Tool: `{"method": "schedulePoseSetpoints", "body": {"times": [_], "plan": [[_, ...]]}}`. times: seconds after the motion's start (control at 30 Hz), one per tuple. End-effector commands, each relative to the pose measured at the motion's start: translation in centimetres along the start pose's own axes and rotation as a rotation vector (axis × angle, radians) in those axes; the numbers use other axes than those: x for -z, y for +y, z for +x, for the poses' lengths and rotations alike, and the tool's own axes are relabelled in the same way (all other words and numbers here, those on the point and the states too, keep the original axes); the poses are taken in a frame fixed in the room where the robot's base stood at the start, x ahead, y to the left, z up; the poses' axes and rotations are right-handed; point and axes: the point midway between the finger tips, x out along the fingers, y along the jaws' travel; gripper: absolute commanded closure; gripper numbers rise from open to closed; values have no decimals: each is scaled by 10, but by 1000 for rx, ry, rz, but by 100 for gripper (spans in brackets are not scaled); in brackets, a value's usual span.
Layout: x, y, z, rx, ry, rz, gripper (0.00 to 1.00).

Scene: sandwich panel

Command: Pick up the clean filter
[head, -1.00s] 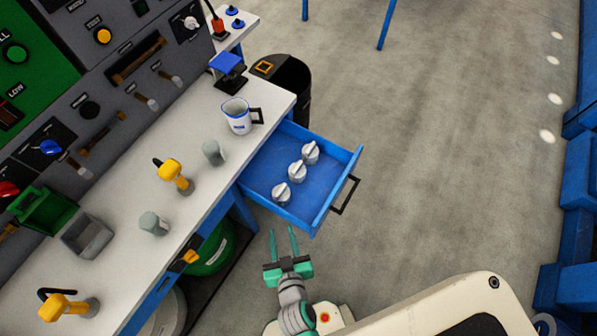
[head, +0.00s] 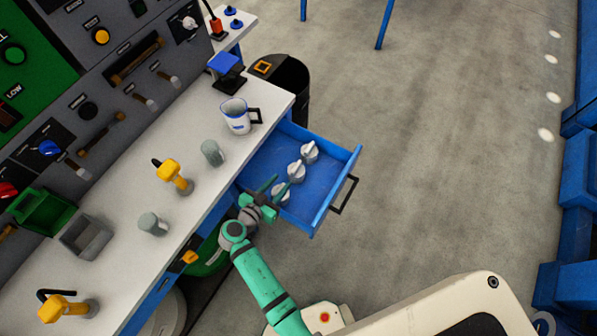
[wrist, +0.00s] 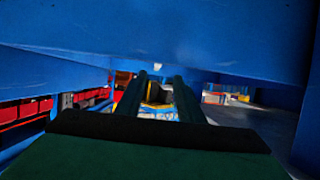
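Three silver round pieces with raised ridges lie in a row in the open blue drawer (head: 325,184): a far one (head: 310,152), a middle one (head: 296,171) and a near one (head: 283,198), partly covered by my gripper. No label tells me whether one is the clean filter. Two grey-green cylinders, (head: 212,152) and (head: 153,224), stand on the bench. My gripper (head: 277,185) is at the drawer's near left corner, fingers apart, overlapping the near silver piece in the head view. In the wrist view the fingers (wrist: 160,90) are apart with nothing visible between them.
The white bench (head: 190,205) carries a white jug (head: 236,117), yellow-handled tools (head: 172,176), a green bin (head: 42,213) and a grey bin (head: 85,236). The drawer handle (head: 344,195) sticks out to the right. Blue surfaces (wrist: 170,40) fill the upper wrist view.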

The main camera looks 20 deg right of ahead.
Motion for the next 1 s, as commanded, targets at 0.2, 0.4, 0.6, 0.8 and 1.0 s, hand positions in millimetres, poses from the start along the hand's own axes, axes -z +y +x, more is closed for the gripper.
{"method": "schedulePoseSetpoints", "body": {"times": [0.2,0.4,0.6,0.8,1.0], "plan": [[0,1,32,-5,-1,3,66],[-1,0,50,-2,-2,1,66],[0,2,67,-2,-2,2,66],[1,3,94,-1,-2,1,66],[1,3,104,0,-2,0,66]]}}
